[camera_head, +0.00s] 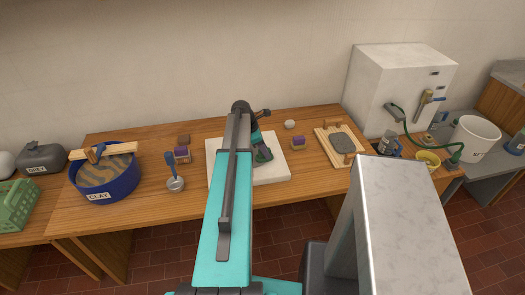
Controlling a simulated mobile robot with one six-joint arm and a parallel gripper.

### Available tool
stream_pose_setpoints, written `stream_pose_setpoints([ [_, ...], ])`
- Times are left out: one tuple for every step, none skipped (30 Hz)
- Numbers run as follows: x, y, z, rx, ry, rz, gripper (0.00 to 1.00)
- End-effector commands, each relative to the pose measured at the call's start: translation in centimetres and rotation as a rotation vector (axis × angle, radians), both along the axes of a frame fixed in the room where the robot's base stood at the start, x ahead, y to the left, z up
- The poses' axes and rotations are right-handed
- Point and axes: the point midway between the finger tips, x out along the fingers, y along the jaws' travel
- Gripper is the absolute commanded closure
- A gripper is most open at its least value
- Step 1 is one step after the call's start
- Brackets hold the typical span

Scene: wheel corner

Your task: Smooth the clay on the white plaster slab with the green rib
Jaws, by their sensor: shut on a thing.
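The white plaster slab (275,173) lies on the wooden table, partly covered by my teal and grey arm. My gripper (259,147) is over the slab, right of my forearm, pointing down. It is shut on the dark green rib (264,156), which is low over the slab. I cannot tell whether the rib touches the surface. No clay shows clearly on the bare parts of the slab; my arm hides its middle.
A blue CLAY tub (107,187) with a wooden bar stands left, near a metal ladle (175,184). Small blocks (182,154) sit by the slab.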

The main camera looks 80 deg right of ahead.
Motion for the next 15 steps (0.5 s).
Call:
stream_pose_setpoints([
  [-0.37,-0.08,-0.1,0.001,0.001,-0.002,0.91],
  [-0.48,-0.12,-0.11,0.001,0.001,-0.002,0.91],
  [-0.61,-0.16,-0.14,0.002,0.002,-0.002,0.91],
  [-0.69,-0.19,-0.16,0.002,0.002,-0.002,0.91],
  [-0.76,-0.21,-0.18,0.002,0.002,-0.002,0.91],
  [-0.84,-0.23,-0.21,0.002,0.003,-0.001,0.91],
  [-0.87,-0.24,-0.22,0.002,0.003,-0.001,0.91],
  [-0.91,-0.25,-0.23,0.002,0.003,-0.001,0.91],
  [-0.93,-0.25,-0.25,0.002,0.003,-0.001,0.91],
  [-0.94,-0.24,-0.26,0.002,0.003,-0.001,0.91],
  [-0.94,-0.24,-0.27,0.003,0.003,-0.002,0.91],
  [-0.95,-0.23,-0.28,0.003,0.003,-0.002,0.91],
  [-0.97,-0.23,-0.29,0.003,0.003,-0.002,0.91],
  [-0.97,-0.23,-0.29,0.002,0.004,-0.002,0.91],
  [-0.97,-0.22,-0.3,0.002,0.004,-0.002,0.91],
])
